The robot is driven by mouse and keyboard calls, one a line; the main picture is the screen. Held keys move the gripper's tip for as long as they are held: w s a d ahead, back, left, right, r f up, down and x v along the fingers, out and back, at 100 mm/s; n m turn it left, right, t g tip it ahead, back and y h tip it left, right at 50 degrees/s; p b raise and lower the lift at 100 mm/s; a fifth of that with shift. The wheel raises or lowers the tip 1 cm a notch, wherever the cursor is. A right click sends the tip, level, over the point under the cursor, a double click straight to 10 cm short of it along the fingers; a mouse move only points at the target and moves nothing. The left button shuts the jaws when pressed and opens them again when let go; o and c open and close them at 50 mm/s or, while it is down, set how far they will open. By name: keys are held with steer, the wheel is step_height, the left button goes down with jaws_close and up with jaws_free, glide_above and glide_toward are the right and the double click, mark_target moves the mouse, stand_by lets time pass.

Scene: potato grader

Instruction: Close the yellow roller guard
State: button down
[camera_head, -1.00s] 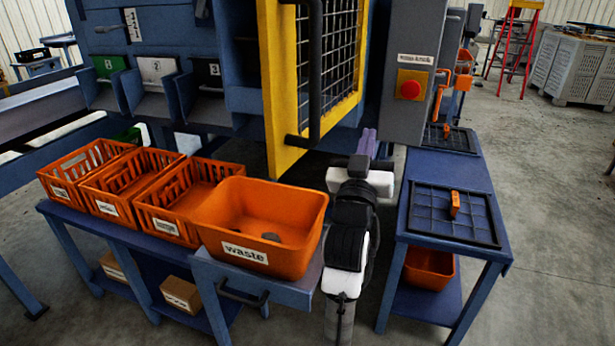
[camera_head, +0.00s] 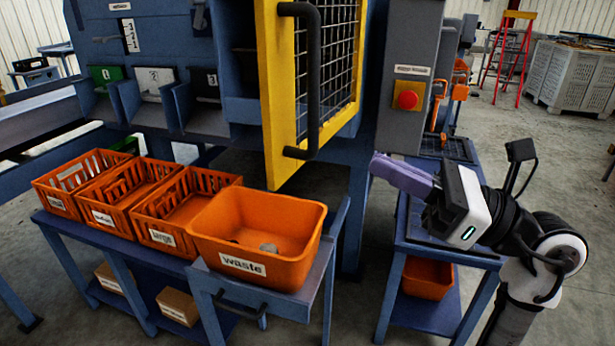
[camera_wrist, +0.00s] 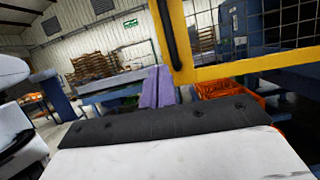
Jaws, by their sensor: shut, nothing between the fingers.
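The yellow roller guard (camera_head: 283,95) is a yellow frame with dark wire mesh, swung open from the blue machine in the head view. A black bar handle (camera_head: 313,80) runs down its face. In the wrist view the yellow frame (camera_wrist: 215,70) and its handle (camera_wrist: 165,35) are at upper right. My gripper (camera_head: 378,163), with purple fingers, is shut and empty. In the head view it points left, to the right of the guard's lower edge and apart from it. In the wrist view the purple fingers (camera_wrist: 157,85) show left of the guard.
An orange waste bin (camera_head: 290,270) stands on a blue shelf below the guard, beside several orange crates (camera_head: 190,235). A grey control box with a red button (camera_head: 406,100) is right of the guard. A blue side table (camera_head: 405,262) stands under my arm.

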step_height(320, 180, down, 5)
steer(key=d+t+h, duration=0.1)
steer(key=d+h, duration=0.1)
steer(key=h, duration=0.2)
steer(key=m+p, duration=0.1)
steer(key=p, duration=0.3)
glide_toward(288, 174)
steer(key=x, duration=0.7)
steer(key=shift+s+r, duration=0.1)
